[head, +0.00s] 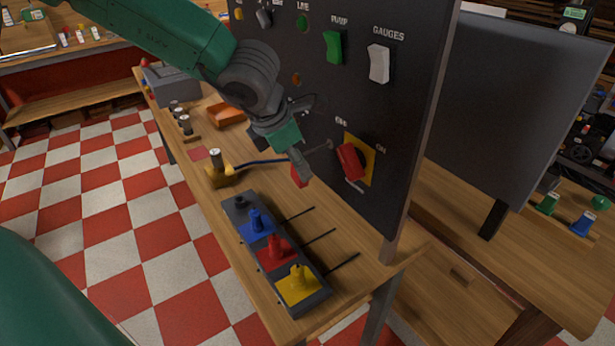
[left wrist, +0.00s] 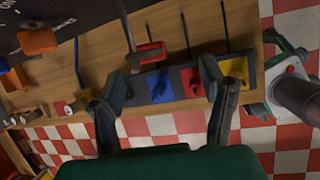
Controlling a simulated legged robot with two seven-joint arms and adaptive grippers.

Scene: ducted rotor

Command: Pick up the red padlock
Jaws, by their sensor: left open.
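My left gripper (head: 312,142) is open in front of the black panel (head: 400,130). Whether a finger touches the padlock cannot be told. My right gripper is not in view.
A red rotary switch (head: 350,161) on a yellow plate is close right of my left gripper. Below on the wooden bench (head: 375,262) is a box with blue, red and yellow levers (head: 296,284) and thin rods.

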